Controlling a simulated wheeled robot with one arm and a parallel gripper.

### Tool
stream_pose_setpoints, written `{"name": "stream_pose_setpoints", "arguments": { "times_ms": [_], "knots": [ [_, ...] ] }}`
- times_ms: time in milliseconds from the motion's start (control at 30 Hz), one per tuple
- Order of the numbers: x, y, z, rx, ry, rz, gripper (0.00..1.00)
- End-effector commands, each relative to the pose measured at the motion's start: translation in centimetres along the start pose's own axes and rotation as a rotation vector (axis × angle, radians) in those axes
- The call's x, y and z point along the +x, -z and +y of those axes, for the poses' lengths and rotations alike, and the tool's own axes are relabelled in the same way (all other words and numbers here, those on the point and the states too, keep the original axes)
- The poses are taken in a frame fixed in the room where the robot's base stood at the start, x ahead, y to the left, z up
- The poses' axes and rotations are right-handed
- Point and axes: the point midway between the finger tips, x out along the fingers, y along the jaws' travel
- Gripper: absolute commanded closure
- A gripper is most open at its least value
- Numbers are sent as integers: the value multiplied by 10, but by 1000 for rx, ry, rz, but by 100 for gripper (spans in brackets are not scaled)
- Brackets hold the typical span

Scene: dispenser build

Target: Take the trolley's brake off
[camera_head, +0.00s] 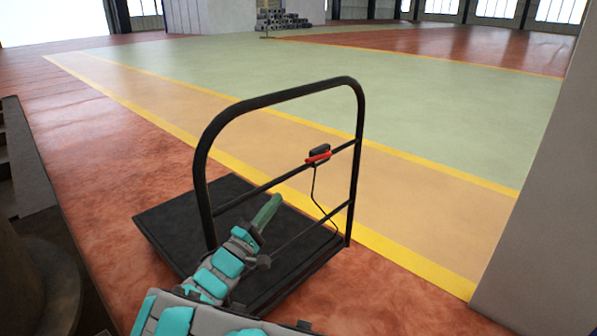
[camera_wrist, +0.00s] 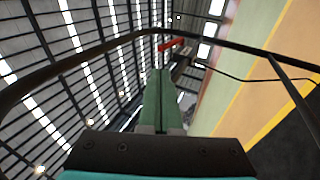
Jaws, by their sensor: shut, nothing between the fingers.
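The trolley has a flat black platform (camera_head: 165,215) and an upright black tube handle (camera_head: 275,97) with crossbars. The brake's red lever (camera_head: 318,157) sits on a small black housing (camera_head: 320,149) on the upper crossbar, and a thin cable hangs from it. My gripper (camera_head: 276,199), with green fingers, is shut and empty. In the head view it points up towards the handle, below and left of the lever, with a gap between them. In the wrist view, the red lever (camera_wrist: 171,46) shows just beyond the fingertips (camera_wrist: 160,73). The depth of that gap is hard to tell.
A grey pillar (camera_head: 545,200) stands at the right. Dark steps (camera_head: 20,170) and a round dark object (camera_head: 45,285) are at the left edge. Open floor with yellow lines (camera_head: 400,100) lies beyond the trolley.

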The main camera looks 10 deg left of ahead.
Motion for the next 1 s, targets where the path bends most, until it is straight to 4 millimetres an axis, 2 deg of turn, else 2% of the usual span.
{"name": "stream_pose_setpoints", "arguments": {
  "times_ms": [300, 500, 700, 1000],
  "knots": [
    [65, -2, 1, 0, 1, -5, 100],
    [96, -1, 1, -1, 1, -3, 100],
    [110, -1, 0, 0, 1, -1, 100],
    [112, 0, 0, 0, 0, 0, 100]
  ]
}}
